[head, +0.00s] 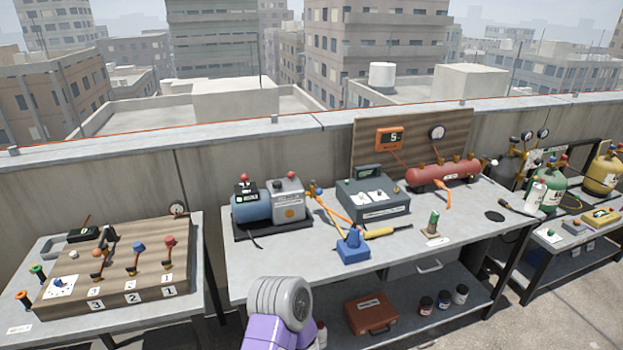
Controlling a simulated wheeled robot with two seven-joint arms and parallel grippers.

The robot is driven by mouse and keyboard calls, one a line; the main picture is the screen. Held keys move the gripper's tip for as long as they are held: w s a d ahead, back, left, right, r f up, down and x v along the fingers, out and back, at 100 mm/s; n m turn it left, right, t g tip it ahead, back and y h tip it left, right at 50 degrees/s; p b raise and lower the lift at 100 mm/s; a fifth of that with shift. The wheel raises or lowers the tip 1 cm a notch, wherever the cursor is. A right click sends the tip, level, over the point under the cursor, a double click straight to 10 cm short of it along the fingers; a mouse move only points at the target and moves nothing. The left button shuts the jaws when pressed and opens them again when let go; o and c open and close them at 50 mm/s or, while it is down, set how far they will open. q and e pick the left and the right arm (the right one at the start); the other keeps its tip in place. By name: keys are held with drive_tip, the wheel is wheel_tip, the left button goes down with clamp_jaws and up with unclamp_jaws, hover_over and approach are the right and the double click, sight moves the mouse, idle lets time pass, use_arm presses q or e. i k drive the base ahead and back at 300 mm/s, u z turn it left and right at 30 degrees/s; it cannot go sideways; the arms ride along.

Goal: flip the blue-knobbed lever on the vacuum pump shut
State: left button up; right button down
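The vacuum pump (267,206) stands at the left of the middle bench, a blue motor joined to a grey box on a dark base. A red knob sits on top of the grey box. At its right side is a small yellow-orange fitting (313,189) with what looks like a small blue knob (319,191) beside it. The lever is too small to tell its exact angle. A purple and grey link of my arm rises at the bottom centre, in front of the bench. Neither of my grippers shows in the head view.
Right of the pump are an orange hose (333,212), a blue stand (352,248), a grey case (373,203) and a red tank (443,173). A wooden valve board (150,285) with several levers, one blue-knobbed, is on the left bench. The middle bench's front left is clear.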

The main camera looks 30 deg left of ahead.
sight(318, 192)
drive_tip(key=u, duration=0.8)
drive_tip(key=i, duration=1)
drive_tip(key=u, duration=1.1)
